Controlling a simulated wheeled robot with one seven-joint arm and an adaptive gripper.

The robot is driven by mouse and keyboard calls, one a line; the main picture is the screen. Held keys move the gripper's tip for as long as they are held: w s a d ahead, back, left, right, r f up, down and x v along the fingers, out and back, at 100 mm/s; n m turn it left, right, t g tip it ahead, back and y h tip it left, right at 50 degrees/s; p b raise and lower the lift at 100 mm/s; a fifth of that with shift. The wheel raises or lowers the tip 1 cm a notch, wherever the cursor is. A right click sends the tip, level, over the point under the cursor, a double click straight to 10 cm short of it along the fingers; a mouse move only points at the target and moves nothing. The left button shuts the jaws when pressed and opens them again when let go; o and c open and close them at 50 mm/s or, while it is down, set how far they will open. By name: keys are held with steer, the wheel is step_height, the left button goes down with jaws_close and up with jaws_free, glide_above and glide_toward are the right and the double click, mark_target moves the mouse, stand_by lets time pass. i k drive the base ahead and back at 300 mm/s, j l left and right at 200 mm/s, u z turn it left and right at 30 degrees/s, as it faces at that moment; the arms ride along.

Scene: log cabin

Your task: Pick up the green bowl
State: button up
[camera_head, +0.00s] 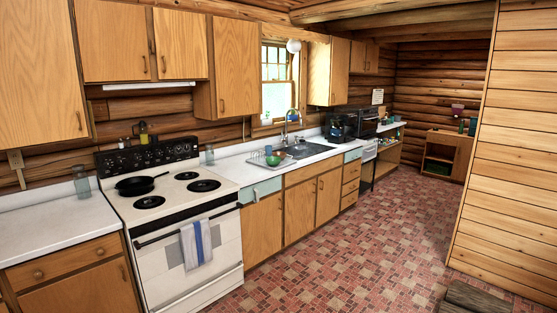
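A small green bowl (273,160) sits on the white counter between the stove and the sink. It rests in or on a pale dish rack (258,163), together with what looks like another small item. At this distance I cannot tell exactly how the bowl sits in the rack. My gripper and arm are not in view.
The white stove (190,240) with a black pan (138,184) stands left of the bowl's counter (232,170). The sink (308,150) is just right of the rack. The tiled floor (310,245) before the cabinets is open. A log wall (515,150) stands at the right.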

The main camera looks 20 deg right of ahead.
mark_target(273, 162)
steer(key=i+l+z, duration=0.25)
steer(key=i, duration=0.15)
steer(key=i+z, duration=0.2)
steer(key=i, duration=0.25)
steer(key=i+l, duration=0.15)
steer(key=i, duration=0.75)
steer(key=i+l, duration=0.15)
steer(key=i, duration=0.75)
steer(key=i+l, duration=0.15)
steer(key=i, duration=0.75)
steer(key=i+l+u, duration=0.15)
steer(key=i, duration=0.2)
steer(key=i+l+u, duration=0.15)
steer(key=i, duration=0.25)
steer(key=i+l+u, duration=0.2)
steer(key=i, duration=0.15)
steer(key=j, duration=0.1)
